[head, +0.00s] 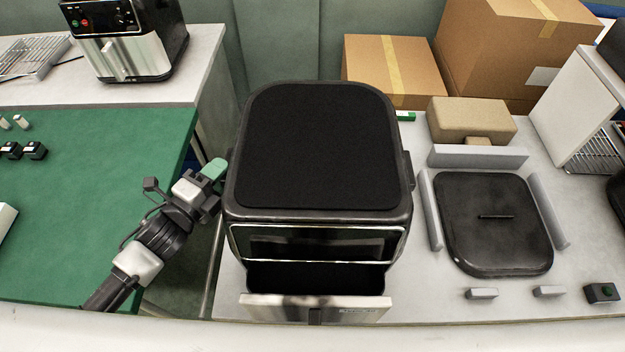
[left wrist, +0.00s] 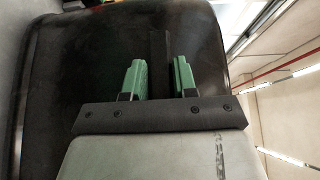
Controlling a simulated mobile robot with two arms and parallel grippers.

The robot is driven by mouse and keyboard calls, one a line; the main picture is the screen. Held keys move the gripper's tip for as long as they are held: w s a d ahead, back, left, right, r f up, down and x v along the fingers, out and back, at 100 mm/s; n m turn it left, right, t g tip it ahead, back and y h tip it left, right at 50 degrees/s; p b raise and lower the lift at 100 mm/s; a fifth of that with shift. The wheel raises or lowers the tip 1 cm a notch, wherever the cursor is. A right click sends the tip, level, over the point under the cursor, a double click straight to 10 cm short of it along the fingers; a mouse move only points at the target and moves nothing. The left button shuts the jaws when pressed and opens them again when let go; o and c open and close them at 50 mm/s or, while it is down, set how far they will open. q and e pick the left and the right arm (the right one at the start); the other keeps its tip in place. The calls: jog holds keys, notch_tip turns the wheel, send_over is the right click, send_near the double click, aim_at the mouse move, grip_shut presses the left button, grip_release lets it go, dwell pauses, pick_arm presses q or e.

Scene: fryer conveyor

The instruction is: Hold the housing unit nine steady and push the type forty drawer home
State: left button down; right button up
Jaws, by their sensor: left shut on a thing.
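The housing unit (head: 320,145), a black fryer body with rounded corners, stands upright on the pale counter. Its type forty drawer (head: 315,308), with a silver front and small label, sticks out at the lower front, leaving a dark opening above it. My left gripper (head: 216,172) is at the housing's left side. In the left wrist view, its green fingers (left wrist: 160,80) stand on either side of a dark upright ridge on the housing's black side (left wrist: 80,60), shut on it. Finger contact is partly hidden. My right gripper is not in view.
A black square lid (head: 495,220) lies between grey guide bars (head: 540,210) on the right. Cardboard boxes (head: 392,70) stand behind. A green mat (head: 90,220) covers the left table, across a gap. Another fryer (head: 125,45) stands back left.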

pick_arm(q)
jog(key=c, duration=0.8)
grip_release()
jog(key=shift+s, duration=0.1)
jog(key=v, duration=1.2)
